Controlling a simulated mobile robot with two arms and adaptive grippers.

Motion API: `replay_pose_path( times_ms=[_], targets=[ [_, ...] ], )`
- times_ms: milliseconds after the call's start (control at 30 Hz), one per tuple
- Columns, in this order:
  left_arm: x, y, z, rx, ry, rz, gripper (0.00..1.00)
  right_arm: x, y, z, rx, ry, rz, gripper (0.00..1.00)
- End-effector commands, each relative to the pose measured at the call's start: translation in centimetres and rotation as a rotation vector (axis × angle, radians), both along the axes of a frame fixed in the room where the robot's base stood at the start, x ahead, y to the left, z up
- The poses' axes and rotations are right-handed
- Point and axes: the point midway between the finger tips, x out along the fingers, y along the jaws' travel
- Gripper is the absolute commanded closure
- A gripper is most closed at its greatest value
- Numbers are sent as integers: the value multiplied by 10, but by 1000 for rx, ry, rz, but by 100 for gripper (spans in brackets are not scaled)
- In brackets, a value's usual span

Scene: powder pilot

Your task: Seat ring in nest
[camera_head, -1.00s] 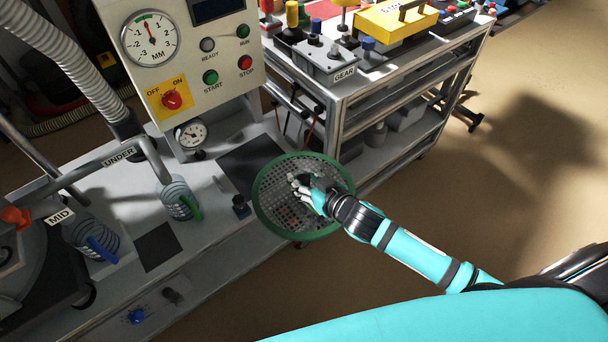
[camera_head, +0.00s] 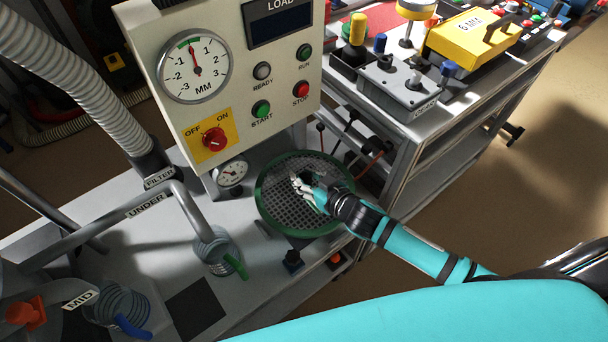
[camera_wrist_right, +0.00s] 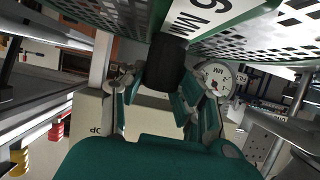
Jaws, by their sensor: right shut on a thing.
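The ring (camera_head: 262,205) is a round green rim with a grey perforated screen. In the head view it lies in front of the control panel, over the back right of the bench; whether it touches the bench is unclear. My right gripper (camera_head: 308,190) is at the middle of the screen. In the right wrist view my right gripper (camera_wrist_right: 165,85) is shut on the ring's black grip (camera_wrist_right: 166,62), under a "6 MM" label (camera_wrist_right: 205,14) and the perforated screen. I cannot make out the nest; the ring may hide it. My left gripper is not in view.
The control panel (camera_head: 285,95) stands close behind the ring. A small gauge (camera_head: 232,173) and a coiled hose (camera_head: 216,250) are to its left. A small dark block (camera_head: 293,261) is just in front. A cart (camera_head: 390,130) with a yellow box (camera_head: 470,38) stands to the right.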

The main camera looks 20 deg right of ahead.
Motion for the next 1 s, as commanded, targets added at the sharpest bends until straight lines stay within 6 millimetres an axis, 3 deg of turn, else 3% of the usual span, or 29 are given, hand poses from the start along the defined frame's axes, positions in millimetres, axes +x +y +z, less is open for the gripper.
replay_pose_path(
  times_ms=[500,1000],
  targets=[
    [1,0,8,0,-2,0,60,1,0,4,16,2,3,100],
    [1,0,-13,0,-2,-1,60,1,0,-30,16,1,3,100]
  ],
)
